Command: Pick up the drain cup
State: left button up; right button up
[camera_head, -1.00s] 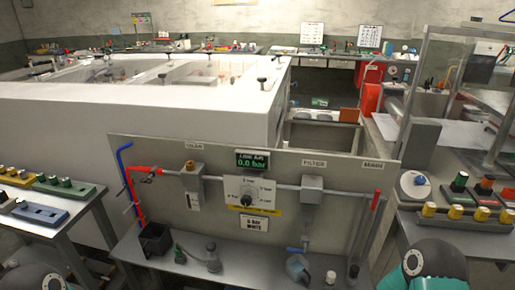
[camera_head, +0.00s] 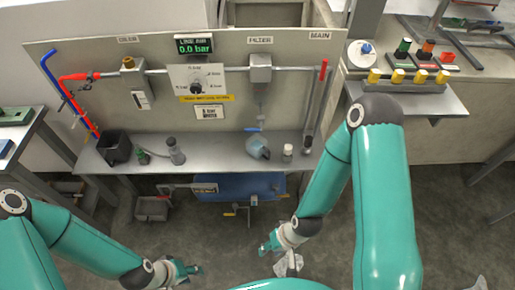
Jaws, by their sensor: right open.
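A grey-blue rounded vessel (camera_head: 258,147) stands under the filter. My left gripper (camera_head: 186,270) is low over the floor, in front of the bench and well short of it; its jaw state is unclear. My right gripper (camera_head: 268,244) is open and empty, low in front of the bench and below its shelf. Neither gripper touches anything on the shelf.
The grey shelf (camera_head: 210,158) also holds a green fitting (camera_head: 143,156), a grey bottle (camera_head: 176,151) and a small white-capped jar (camera_head: 288,152). A panel with pipes and gauge rises behind.

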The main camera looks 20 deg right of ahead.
aim_at(256, 146)
jog(key=z, duration=0.85)
jog(key=i, duration=0.15)
jog(key=u, duration=2.6)
jog(key=k, duration=1.25)
jog(key=z, duration=1.15)
jog(key=i, duration=1)
